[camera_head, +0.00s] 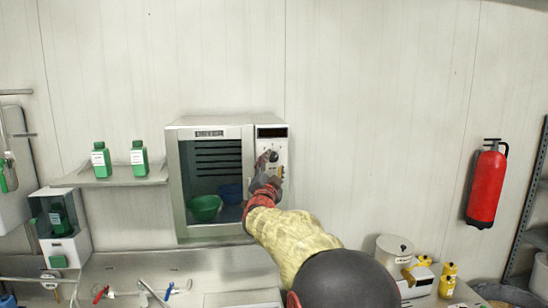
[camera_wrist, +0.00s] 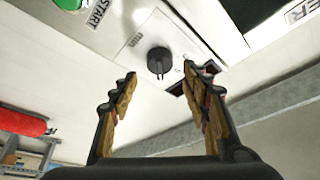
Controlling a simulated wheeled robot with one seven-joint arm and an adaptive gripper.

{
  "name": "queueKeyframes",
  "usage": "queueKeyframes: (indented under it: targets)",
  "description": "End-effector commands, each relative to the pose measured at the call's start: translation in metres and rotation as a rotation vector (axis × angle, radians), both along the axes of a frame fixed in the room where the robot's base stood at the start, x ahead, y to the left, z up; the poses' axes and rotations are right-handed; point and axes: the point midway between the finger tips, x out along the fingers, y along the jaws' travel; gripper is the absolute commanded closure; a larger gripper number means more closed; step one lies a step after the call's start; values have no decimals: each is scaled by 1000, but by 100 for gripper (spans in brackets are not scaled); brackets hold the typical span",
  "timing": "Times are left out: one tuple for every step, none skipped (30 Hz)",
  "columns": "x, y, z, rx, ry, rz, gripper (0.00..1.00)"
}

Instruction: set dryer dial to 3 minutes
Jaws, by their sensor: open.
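The dryer (camera_head: 213,122) is a light box on the wall with a glass door and a control panel on its right side. The dial (camera_wrist: 159,61) is a dark round knob on that panel, with small "MIN" lettering beside it; its exact setting is too small to read. My gripper (camera_wrist: 160,80) is open in the wrist view. The dial shows between and just beyond its fingertips, and no clear contact shows. In the head view my gripper (camera_head: 268,170) is in front of the panel and covers part of it.
A green START button (camera_wrist: 68,3) is on the panel near the dial. A green bowl (camera_head: 205,208) and a blue bowl (camera_head: 230,193) sit inside the dryer. Green bottles (camera_head: 100,160) stand on a shelf at left. A red fire extinguisher (camera_head: 486,188) hangs at right.

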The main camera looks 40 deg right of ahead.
Motion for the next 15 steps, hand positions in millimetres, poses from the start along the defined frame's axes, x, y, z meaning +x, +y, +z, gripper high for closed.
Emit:
queueKeyframes:
  targets:
    - [6,-6,3,1,2,-1,53]
    - [8,-9,4,1,2,-1,53]
    - [11,-12,6,0,2,0,53]
    - [14,-15,7,0,2,0,53]
    - [16,-17,7,0,2,0,53]
    - [18,-19,8,0,2,0,53]
    - [19,-21,9,0,2,0,53]
    - [21,-23,9,0,2,0,53]
    - [22,-24,10,-1,2,0,53]
    - [23,-25,10,-1,2,0,53]
    - [23,-25,10,-1,2,0,53]
    - [24,-26,10,0,1,0,53]
    - [24,-26,10,0,1,0,53]
    - [24,-26,10,0,1,0,53]
    - [24,-26,10,0,1,0,53]
